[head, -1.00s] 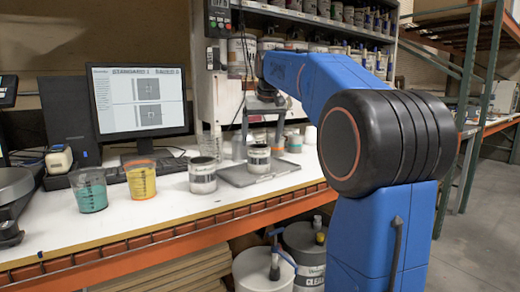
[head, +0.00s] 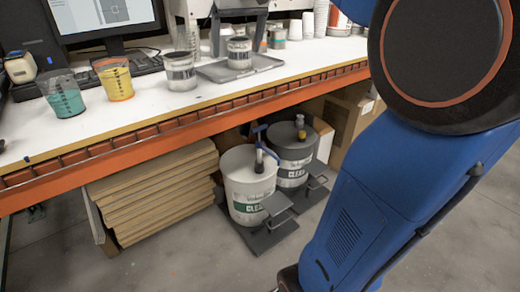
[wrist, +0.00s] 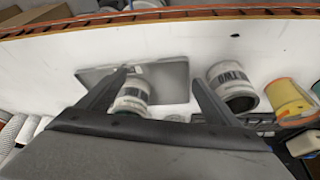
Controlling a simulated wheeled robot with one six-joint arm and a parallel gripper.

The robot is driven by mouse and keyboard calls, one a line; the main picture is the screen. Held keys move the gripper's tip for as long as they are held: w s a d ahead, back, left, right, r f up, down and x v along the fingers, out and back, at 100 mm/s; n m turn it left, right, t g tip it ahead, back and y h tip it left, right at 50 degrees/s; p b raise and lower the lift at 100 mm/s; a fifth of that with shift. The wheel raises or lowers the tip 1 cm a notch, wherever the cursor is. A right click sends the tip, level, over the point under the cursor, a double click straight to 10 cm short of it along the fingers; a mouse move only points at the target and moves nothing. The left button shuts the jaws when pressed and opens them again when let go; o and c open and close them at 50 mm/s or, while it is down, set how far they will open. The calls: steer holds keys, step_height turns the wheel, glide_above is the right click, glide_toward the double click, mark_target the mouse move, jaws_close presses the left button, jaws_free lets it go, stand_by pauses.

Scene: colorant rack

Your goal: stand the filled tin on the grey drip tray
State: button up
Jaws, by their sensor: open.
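The grey drip tray (head: 272,62) lies flat on the white bench. A small labelled tin (head: 239,55) stands upright on it; in the wrist view this tin (wrist: 131,97) is by the left finger. A second, wider labelled tin (head: 180,74) stands on the bench to the left of the tray; in the wrist view it (wrist: 232,90) is right of the right finger. I cannot tell the contents of either tin. My gripper (wrist: 158,78) is open, above the tray (wrist: 172,82), with nothing clamped.
A teal cup (head: 64,97) and a yellow cup (head: 115,80) stand left of the tins. A monitor (head: 103,18) is behind them. Paper cups (head: 307,24) stand at the back right. Lidded pails (head: 248,185) are under the bench.

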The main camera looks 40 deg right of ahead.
steer(key=s+a+f, duration=0.3)
steer(key=s+f, duration=0.6)
steer(key=s+a+f+n, duration=0.1)
steer(key=s+a+f, duration=0.3)
steer(key=s+f, duration=0.5)
steer(key=s+a+f+n, duration=0.1)
steer(key=s+a+f, duration=0.3)
steer(key=s+f, duration=0.5)
steer(key=shift+f+y, duration=0.4)
steer(key=shift+f, duration=0.05)
